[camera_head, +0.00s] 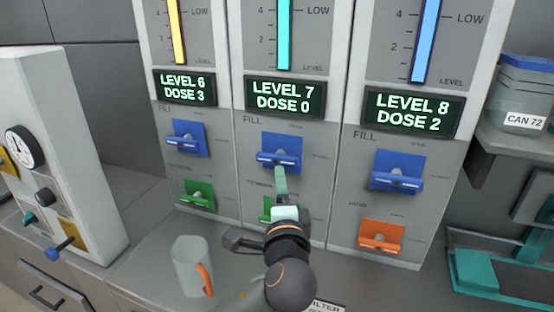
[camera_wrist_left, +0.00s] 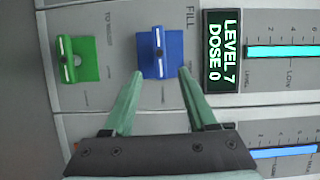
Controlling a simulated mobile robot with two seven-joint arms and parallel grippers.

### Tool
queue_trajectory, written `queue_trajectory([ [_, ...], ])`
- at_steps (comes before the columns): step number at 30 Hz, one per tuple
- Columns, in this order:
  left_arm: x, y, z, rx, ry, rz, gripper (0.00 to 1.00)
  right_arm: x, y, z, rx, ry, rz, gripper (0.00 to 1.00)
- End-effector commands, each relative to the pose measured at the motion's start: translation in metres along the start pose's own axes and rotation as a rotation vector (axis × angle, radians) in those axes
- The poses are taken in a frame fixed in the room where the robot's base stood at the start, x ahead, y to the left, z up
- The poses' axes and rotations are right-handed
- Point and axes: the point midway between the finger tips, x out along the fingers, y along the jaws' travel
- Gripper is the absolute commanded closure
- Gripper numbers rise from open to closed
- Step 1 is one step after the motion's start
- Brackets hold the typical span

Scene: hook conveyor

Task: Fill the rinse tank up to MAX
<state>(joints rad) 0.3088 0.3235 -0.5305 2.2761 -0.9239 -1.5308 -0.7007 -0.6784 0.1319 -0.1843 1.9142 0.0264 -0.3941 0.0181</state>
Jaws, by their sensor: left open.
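Three tank columns stand side by side, with no tank name legible. The middle column's display (camera_head: 285,96) reads LEVEL 7, DOSE 0; its gauge bar (camera_head: 284,35) is turquoise. Below it is a blue FILL valve (camera_head: 290,142) with a lever, also in the left wrist view (camera_wrist_left: 158,40). My left gripper (camera_head: 280,173) is open in front of this valve. In the left wrist view its fingertips (camera_wrist_left: 160,73) lie either side of the blue valve's edge, with nothing between them. A green valve (camera_wrist_left: 78,58) sits below; in the head view my gripper partly hides it. My right gripper is out of view.
The left column's display (camera_head: 185,87) reads LEVEL 6, DOSE 3; the right one (camera_head: 411,111) reads LEVEL 8, DOSE 2. A clear mug (camera_head: 188,262) with an orange handle stands left of my arm. A CAN 72 jar (camera_head: 524,90) stands on the right shelf.

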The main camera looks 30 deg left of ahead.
Motion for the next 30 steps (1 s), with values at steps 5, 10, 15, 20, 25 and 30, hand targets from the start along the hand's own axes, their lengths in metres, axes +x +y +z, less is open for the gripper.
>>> queue_trajectory([
  [5, 0.032, -0.001, 0.001, 0.005, -0.004, -0.003, 0.43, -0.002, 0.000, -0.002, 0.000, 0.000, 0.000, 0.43],
  [10, 0.069, -0.002, 0.002, 0.003, -0.005, -0.003, 0.43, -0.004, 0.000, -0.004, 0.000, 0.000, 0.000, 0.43],
  [15, 0.097, -0.001, 0.002, 0.002, -0.003, -0.001, 0.43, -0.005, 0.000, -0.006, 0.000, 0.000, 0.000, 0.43],
  [20, 0.113, 0.000, 0.001, 0.001, -0.001, 0.000, 0.43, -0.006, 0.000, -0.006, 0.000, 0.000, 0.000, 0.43],
  [25, 0.117, 0.000, 0.001, -0.001, 0.000, -0.001, 0.43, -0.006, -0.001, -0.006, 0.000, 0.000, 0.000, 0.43],
  [30, 0.117, 0.000, 0.001, -0.001, 0.000, 0.000, 0.43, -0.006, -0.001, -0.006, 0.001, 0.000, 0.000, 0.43],
])
